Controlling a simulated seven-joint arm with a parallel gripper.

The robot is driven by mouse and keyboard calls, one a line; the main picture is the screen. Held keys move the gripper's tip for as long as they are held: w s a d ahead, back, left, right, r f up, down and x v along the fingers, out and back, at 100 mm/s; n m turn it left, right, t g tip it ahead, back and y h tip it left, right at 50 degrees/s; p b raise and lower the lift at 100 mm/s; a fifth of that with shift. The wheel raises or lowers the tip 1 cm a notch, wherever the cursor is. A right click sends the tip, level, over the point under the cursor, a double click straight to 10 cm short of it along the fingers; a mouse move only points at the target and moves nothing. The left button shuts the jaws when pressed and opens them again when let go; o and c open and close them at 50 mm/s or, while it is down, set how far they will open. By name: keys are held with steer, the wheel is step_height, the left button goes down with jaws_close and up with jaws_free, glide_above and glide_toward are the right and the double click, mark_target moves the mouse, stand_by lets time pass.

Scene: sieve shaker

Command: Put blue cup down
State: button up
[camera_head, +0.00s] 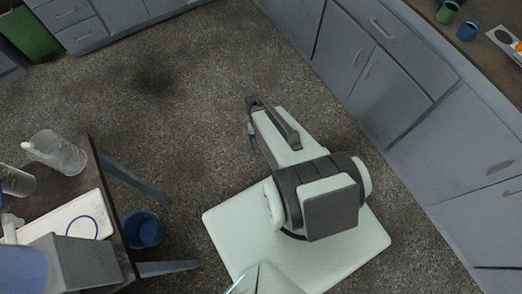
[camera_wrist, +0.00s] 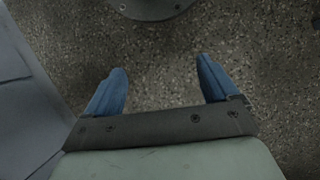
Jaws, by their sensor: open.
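A small blue cup (camera_head: 467,30) stands on the brown counter (camera_head: 478,57) at the top right of the head view. It is far from my gripper, and nothing holds it. My gripper (camera_head: 252,141) is over the floor near the middle of the head view, with part of it hidden by my arm. In the wrist view my gripper (camera_wrist: 163,92) shows two blue fingers spread wide, with only speckled floor between them. The blue cup is not in the wrist view.
A green cup (camera_head: 447,12) stands beside the blue cup, and a white holder (camera_head: 508,42) lies to its right. Grey cabinets (camera_head: 385,85) line the right side. At left, a table bears clear containers (camera_head: 58,154); a blue bin (camera_head: 143,230) is beside it. Open floor lies between.

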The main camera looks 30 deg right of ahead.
steer(key=s+a+f+n+g, duration=0.2)
steer(key=s+a+f+n, duration=0.1)
steer(key=s+a, duration=0.6)
steer(key=s+n, duration=0.1)
steer(key=s, duration=0.3)
steer(key=shift+s+f+h, duration=0.15)
steer(key=shift+h, duration=0.15)
